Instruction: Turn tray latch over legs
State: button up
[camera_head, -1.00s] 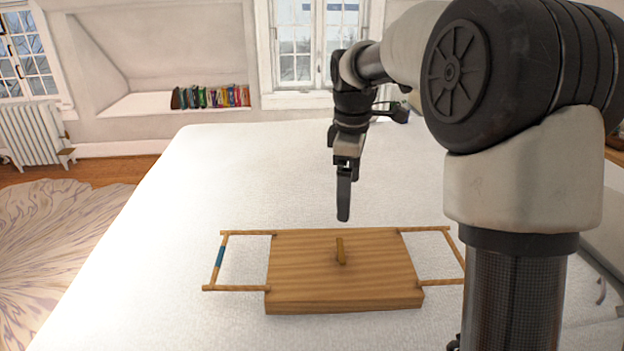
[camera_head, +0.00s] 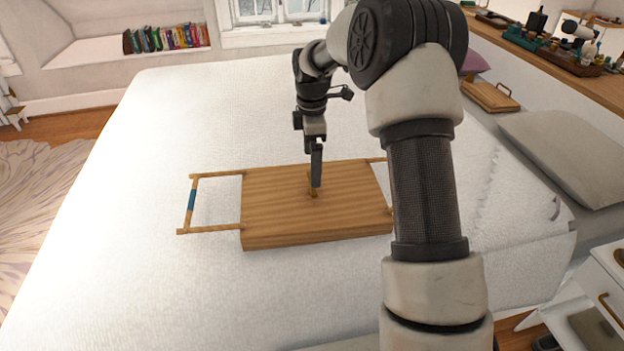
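A wooden tray (camera_head: 275,213) lies upside down on the white bed, its flat board facing up. A folding leg frame (camera_head: 190,205) with a blue band sticks out flat at its left. The right leg frame (camera_head: 376,160) is mostly hidden behind my arm. A small wooden latch (camera_head: 311,184) sits in the middle of the board, partly covered by my gripper. My gripper (camera_head: 316,184) points down with its fingertips at the latch. The fingers are seen edge-on, so I cannot tell their opening or whether they touch the latch.
Grey pillows (camera_head: 570,150) lie at the right. A wooden shelf (camera_head: 590,85) with small items runs along the right wall. A white nightstand (camera_head: 608,290) stands at the lower right. Books (camera_head: 165,38) stand in the far window niche.

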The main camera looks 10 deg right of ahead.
notch_tip(320, 180, down, 6)
jog(key=shift+r+b, duration=0.15)
jog(key=shift+b, duration=0.25)
jog(key=c, duration=1)
jog(key=shift+c, duration=0.2)
